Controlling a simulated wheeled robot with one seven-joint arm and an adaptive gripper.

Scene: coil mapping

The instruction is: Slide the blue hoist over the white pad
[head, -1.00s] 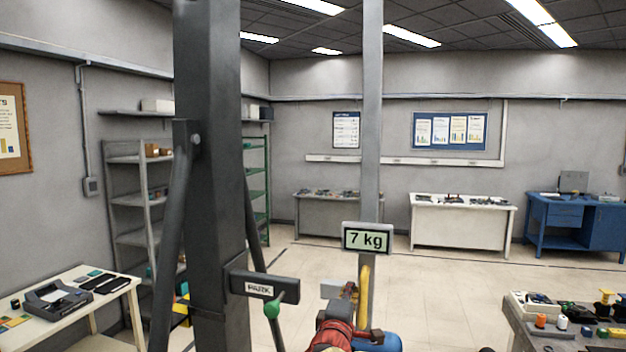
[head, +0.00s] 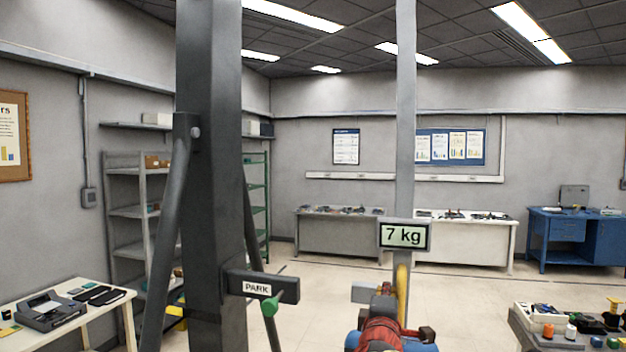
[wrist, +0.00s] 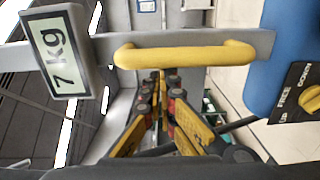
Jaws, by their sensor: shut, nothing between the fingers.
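The blue hoist (head: 424,347) is at the bottom of the head view, mostly cut off. Its yellow upright handle (head: 403,285) stands below a "7 kg" display on a grey upright. In the wrist view, the blue body (wrist: 262,82) is at the right and the yellow handle (wrist: 185,55) crosses the upper middle. My gripper (head: 384,290) is just left of the handle in the head view. In the wrist view, my gripper's fingertips (wrist: 161,76) are together beside the bar, not around it; contact is unclear. The white pad cannot be made out.
A dark post (head: 210,180) with a "PARK" bracket (head: 262,287) and green knob stands left of the hoist. A bench with spools (head: 585,335) is at the lower right. A black panel with a yellow knob (wrist: 310,98) is on the hoist. Open floor lies behind.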

